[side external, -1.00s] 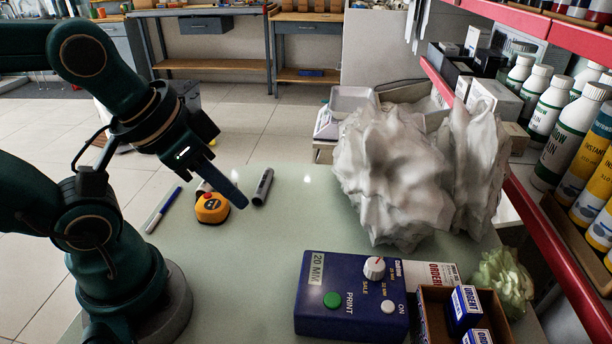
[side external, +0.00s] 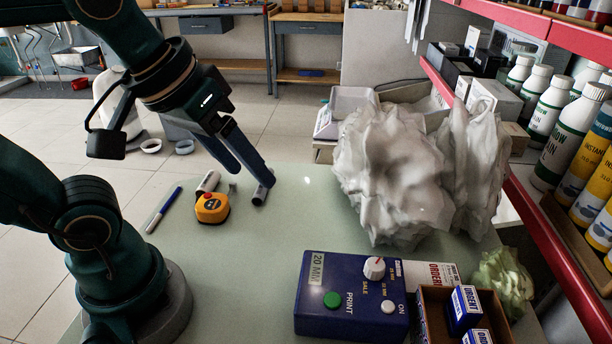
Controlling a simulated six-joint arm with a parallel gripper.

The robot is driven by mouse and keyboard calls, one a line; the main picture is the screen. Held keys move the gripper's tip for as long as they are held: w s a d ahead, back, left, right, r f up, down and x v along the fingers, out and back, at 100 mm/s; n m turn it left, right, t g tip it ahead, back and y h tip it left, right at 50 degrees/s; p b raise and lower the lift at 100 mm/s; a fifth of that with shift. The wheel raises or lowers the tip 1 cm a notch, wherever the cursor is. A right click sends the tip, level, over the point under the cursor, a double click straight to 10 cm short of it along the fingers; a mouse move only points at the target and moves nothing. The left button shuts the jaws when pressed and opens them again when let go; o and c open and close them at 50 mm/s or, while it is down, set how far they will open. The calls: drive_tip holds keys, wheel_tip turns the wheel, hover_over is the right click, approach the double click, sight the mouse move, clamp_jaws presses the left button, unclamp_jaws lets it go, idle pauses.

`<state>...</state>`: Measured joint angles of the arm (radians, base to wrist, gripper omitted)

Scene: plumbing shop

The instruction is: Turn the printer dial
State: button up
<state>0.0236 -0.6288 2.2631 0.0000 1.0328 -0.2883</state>
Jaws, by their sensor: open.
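The printer (side external: 347,325) is a dark blue box at the front of the table, with a small display reading "20 MM". Its dial (side external: 375,267) is a white knob with a red mark on the upper right of its top face. A green PRINT button (side external: 332,300) and a white ON button (side external: 388,307) sit below it. My gripper (side external: 252,178) is open and empty, above the back left part of the table. It is well to the left of and behind the dial, with its fingers pointing down and to the right.
A yellow tape measure (side external: 212,207), a dark marker (side external: 263,188) and a blue pen (side external: 163,210) lie near my gripper. A large crumpled white bag (side external: 395,175) stands behind the printer. A cardboard box (side external: 428,318) with small cartons is right of it. The table's middle is clear.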

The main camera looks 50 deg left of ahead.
drive_tip(key=w+d+r+n+g, duration=0.1)
drive_tip(key=w+d+r+n, duration=0.15)
drive_tip(key=w, duration=0.25)
drive_tip(key=g, duration=0.4)
hover_over(376, 264)
drive_tip(key=shift+m, duration=0.45)
wheel_tip(376, 264, down, 10)
drive_tip(key=shift+w+a, duration=0.1)
drive_tip(key=shift+a, duration=0.05)
drive_tip(key=shift+f, duration=2.6)
clamp_jaws()
